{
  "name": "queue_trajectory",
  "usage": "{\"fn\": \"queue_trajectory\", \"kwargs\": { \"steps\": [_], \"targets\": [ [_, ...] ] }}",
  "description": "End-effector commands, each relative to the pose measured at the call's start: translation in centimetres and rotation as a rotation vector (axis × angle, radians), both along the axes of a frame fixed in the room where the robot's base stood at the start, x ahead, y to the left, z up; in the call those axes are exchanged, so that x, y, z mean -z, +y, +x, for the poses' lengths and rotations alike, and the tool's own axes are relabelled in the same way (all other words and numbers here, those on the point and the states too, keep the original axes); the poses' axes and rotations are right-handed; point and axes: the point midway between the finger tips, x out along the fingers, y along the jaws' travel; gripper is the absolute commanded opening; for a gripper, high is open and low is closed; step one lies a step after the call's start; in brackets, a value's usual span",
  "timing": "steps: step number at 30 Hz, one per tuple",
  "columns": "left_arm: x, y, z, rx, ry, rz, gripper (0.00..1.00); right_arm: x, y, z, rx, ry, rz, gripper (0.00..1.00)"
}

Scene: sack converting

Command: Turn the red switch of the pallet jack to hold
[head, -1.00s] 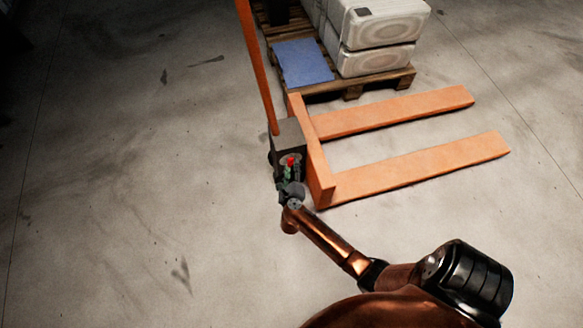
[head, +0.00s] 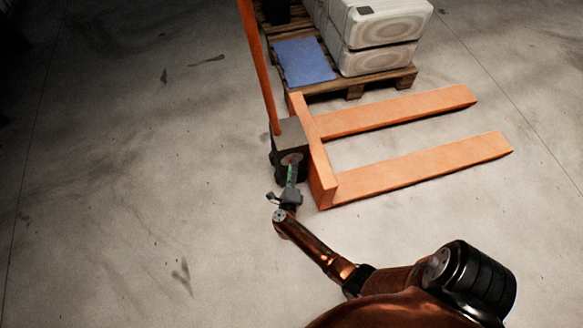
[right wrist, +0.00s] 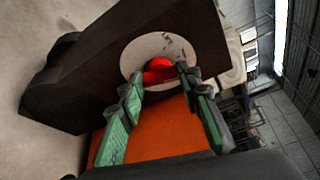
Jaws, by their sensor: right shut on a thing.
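The orange pallet jack (head: 430,160) stands on the floor with its forks pointing right and its handle rising at the upper left. Its dark housing (head: 288,131) carries a round pale plate (right wrist: 140,48) with small dark marks. The red switch (right wrist: 158,70) sits on this plate; only a little red shows in the head view. My right gripper (head: 291,164) reaches the switch from the near side. In the right wrist view its green-padded fingers (right wrist: 160,82) stand on both sides of the switch and are closed on it, covering parts of it. My left gripper is not in view.
A wooden pallet (head: 355,92) stands behind the forks with stacked pale sacks (head: 385,25) and a blue sheet (head: 303,61) on it. The floor to the left of the jack is clear.

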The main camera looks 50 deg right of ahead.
Motion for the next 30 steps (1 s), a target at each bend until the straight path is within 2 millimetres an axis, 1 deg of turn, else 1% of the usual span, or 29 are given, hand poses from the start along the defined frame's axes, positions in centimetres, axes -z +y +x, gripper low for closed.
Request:
{"fn": "queue_trajectory", "kwargs": {
  "steps": [1, 3, 12, 20, 30],
  "targets": [
    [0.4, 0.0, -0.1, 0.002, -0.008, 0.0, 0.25, 0.4, 0.3, 0.0, -0.002, 0.022, -0.028, 0.07],
    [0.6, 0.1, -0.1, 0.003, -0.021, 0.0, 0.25, 0.5, 0.3, 0.0, -0.003, 0.05, -0.07, 0.07],
    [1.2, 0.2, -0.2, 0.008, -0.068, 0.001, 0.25, 0.5, 0.3, 0.1, -0.004, 0.128, -0.203, 0.07],
    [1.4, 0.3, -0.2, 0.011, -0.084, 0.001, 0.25, 0.5, 0.3, 0.0, -0.004, 0.154, -0.245, 0.07],
    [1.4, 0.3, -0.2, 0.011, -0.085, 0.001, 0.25, 0.4, 0.3, 0.1, -0.004, 0.157, -0.248, 0.07]
  ]
}}
